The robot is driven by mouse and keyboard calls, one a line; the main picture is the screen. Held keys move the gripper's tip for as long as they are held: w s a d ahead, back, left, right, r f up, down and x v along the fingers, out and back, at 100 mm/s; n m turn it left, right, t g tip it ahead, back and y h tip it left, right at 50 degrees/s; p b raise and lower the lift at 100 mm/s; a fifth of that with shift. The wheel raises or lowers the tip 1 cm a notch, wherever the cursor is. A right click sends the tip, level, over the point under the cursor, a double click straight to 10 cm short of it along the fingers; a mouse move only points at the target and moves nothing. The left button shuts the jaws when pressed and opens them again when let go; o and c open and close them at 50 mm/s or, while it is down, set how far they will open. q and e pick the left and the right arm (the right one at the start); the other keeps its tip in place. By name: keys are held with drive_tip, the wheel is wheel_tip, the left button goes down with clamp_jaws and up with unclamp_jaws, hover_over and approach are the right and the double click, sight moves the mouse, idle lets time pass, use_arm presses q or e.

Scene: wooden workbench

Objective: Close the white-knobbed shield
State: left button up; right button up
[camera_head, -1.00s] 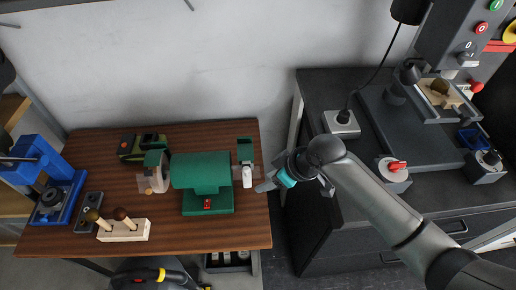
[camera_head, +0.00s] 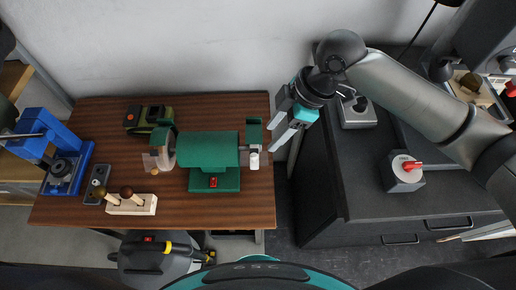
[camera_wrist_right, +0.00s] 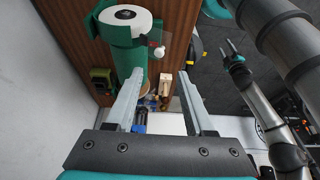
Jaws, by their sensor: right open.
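A green bench grinder (camera_head: 212,155) stands on the wooden workbench. The white-knobbed shield is a clear pane at its right end; its white knob (camera_head: 254,160) hangs at the pane's lower part. In the right wrist view the knob (camera_wrist_right: 160,51) shows beyond the fingertips, beside the round white wheel cover (camera_wrist_right: 125,14). How far the pane is tilted is hard to tell. My right gripper (camera_head: 273,137) is open and empty, just right of the shield, apart from the knob. My left gripper (camera_wrist_right: 229,48) shows small in the right wrist view; its jaw state is unclear.
A second clear shield with a tan knob (camera_head: 152,162) is at the grinder's left end. A wooden tool block (camera_head: 131,206), blue press (camera_head: 62,160) and green-black device (camera_head: 148,118) stand further left. A dark cabinet (camera_head: 350,190) stands right across a gap.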

sight(255, 155)
drive_tip(key=x, duration=0.9)
drive_tip(key=shift+a+f+b, duration=0.15)
drive_tip(key=shift+f+b, duration=0.1)
drive_tip(key=shift+b, duration=0.15)
drive_tip(key=shift+c, duration=0.2)
clamp_jaws()
